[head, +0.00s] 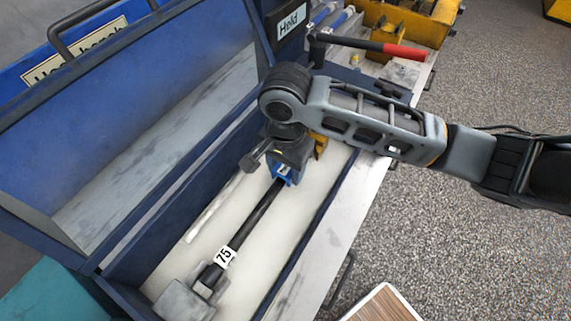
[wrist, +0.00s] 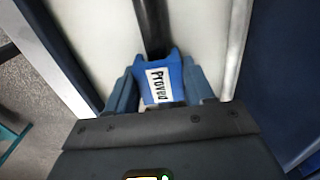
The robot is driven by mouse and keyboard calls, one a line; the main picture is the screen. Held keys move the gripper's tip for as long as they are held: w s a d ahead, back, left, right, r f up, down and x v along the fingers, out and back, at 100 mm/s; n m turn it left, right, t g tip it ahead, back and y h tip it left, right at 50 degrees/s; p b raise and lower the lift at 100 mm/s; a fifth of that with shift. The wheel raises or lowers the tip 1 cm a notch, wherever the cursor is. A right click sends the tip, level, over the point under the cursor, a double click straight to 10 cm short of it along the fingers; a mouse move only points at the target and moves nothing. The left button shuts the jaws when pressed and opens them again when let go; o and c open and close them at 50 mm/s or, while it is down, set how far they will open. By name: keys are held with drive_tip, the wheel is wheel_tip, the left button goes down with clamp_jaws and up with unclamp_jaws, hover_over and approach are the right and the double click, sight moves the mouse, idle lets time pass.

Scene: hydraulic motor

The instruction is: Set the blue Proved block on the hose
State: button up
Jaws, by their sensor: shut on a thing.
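The blue Proved block (wrist: 176,72) is between my gripper's fingers (wrist: 160,84) in the wrist view, its white label showing. My gripper is shut on it. In the head view a small part of the block (head: 283,178) shows under my gripper (head: 288,165). The black hose (head: 252,225), tagged 75, runs along the floor of the blue case from a grey block to beneath the Proved block. The hose also shows in the wrist view (wrist: 152,25), meeting the block's far edge. I cannot tell if the block rests on it; their contact is hidden.
The blue case (head: 120,272) has high walls close on both sides, its lid (head: 110,120) open at left. A yellow part (head: 320,146) stands just behind my gripper. A red-handled tool (head: 375,45) lies beyond the case.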

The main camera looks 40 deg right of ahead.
sight(286, 168)
drive_tip(key=shift+f, duration=0.4)
drive_tip(key=o, duration=1.1)
wheel_tip(286, 168, up, 8)
drive_tip(key=shift+f, duration=0.1)
drive_tip(key=shift+s, duration=0.15)
idle(0.5)
